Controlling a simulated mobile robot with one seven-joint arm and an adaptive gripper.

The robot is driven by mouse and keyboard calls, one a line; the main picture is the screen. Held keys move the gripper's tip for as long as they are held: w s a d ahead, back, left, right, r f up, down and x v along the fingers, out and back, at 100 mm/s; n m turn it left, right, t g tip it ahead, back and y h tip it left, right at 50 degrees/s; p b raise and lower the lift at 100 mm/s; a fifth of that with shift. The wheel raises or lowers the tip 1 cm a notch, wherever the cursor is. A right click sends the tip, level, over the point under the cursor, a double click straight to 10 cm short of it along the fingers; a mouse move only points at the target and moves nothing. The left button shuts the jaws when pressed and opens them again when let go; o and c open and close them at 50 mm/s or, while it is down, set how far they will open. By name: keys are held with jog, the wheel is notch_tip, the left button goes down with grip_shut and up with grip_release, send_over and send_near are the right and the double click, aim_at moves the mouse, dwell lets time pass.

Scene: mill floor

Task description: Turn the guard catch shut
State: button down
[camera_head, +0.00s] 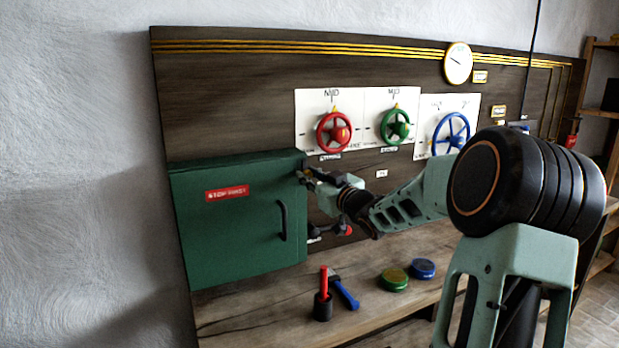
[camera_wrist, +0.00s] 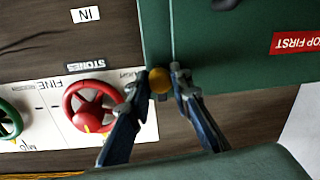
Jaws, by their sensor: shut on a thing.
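The guard is a green box (camera_head: 232,235) with a red STOP FIRST label and a dark pull handle (camera_head: 283,221), at the left of the head view. Its door looks closed. In the wrist view, which is upside down, the green guard (camera_wrist: 240,60) fills the upper right. The guard catch (camera_wrist: 158,81) shows a round yellow face beside the door seam. My gripper (camera_wrist: 160,76) has a finger on each side of the catch and is shut on it. In the head view my gripper (camera_head: 309,178) is at the guard's upper right edge and hides the catch.
A red handwheel (camera_head: 333,132), a green handwheel (camera_head: 395,126) and a blue handwheel (camera_head: 451,133) are on white plates right of the guard. On the bench below are a black cup (camera_head: 323,307) with a red-handled piece, a blue piece (camera_head: 345,293), and green (camera_head: 394,281) and blue (camera_head: 423,268) round lids.

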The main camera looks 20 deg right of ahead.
jog(key=shift+f, duration=0.1)
jog(key=shift+f+n+g+h+b, duration=0.1)
jog(key=shift+n+g+h+b, duration=0.15)
jog(key=shift+n+b, duration=3.4)
jog(key=shift+n+g+h+b, duration=0.15)
jog(key=shift+n+h+b, duration=0.2)
jog(key=shift+n+b, duration=3.3)
jog(key=n+p, duration=0.2)
jog(key=shift+n, duration=0.3)
jog(key=c, duration=1.7)
grip_release()
jog(key=shift+c, duration=0.2)
jog(key=shift+s, duration=0.1)
